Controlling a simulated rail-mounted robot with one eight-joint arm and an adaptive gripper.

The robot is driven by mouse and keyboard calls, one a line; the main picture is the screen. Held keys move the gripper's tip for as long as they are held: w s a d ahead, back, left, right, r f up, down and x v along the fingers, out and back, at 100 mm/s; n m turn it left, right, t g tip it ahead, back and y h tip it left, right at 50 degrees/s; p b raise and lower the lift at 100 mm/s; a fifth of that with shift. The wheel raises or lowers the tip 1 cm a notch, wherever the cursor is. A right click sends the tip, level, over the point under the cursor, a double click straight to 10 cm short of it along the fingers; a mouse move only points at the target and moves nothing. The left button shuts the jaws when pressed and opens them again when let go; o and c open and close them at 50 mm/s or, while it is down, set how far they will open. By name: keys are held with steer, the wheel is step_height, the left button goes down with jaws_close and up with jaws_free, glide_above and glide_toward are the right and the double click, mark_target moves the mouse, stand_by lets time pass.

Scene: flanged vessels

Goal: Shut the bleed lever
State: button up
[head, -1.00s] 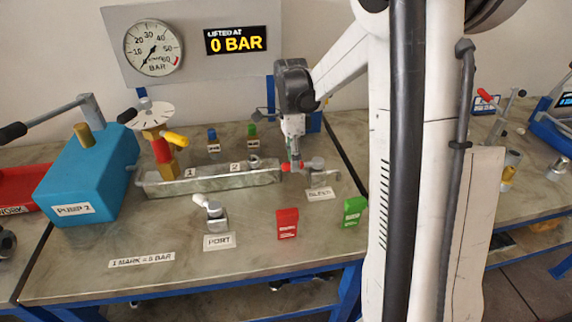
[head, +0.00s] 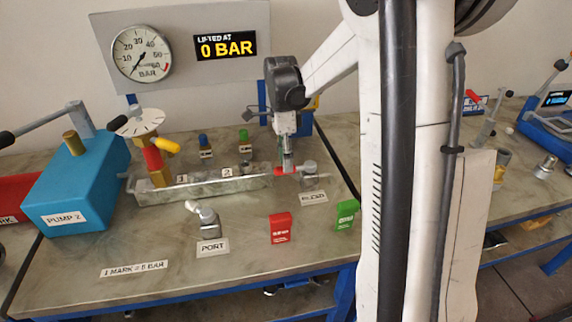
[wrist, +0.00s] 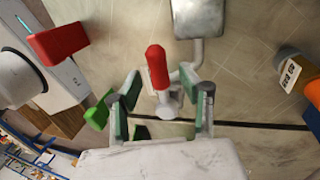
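The bleed lever has a red grip (head: 285,170) and a grey valve body (head: 308,168), behind the BLEED label (head: 313,197). In the wrist view its red grip (wrist: 157,66) stands between the fingertips, with the pale stem below it. My gripper (head: 288,162) points down at the lever in the head view, partly covering it. In the wrist view my gripper (wrist: 160,78) is open, its green-padded fingers on either side of the lever. Gaps show on both sides, and I see no contact.
A metal manifold (head: 210,190) marked 1 and 2 lies left of the lever. A PORT valve (head: 207,222), a red block (head: 280,228) and a green block (head: 346,213) stand in front. The gauge (head: 140,53) reads low; the display (head: 225,46) shows 0 BAR.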

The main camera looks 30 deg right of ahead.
steer(key=v, duration=1)
steer(key=shift+r, duration=0.2)
steer(key=s+a+n+t, duration=0.5)
steer(key=s+a+n, duration=0.3)
steer(key=s+n, duration=0.2)
steer(key=s+a+n+t+h, duration=0.1)
steer(key=s+a+n+t, duration=0.4)
steer(key=s+a+n, duration=0.3)
steer(key=s+n, duration=0.2)
steer(key=n, duration=0.2)
steer(key=shift+s+f, duration=0.2)
steer(key=shift+f, duration=0.2)
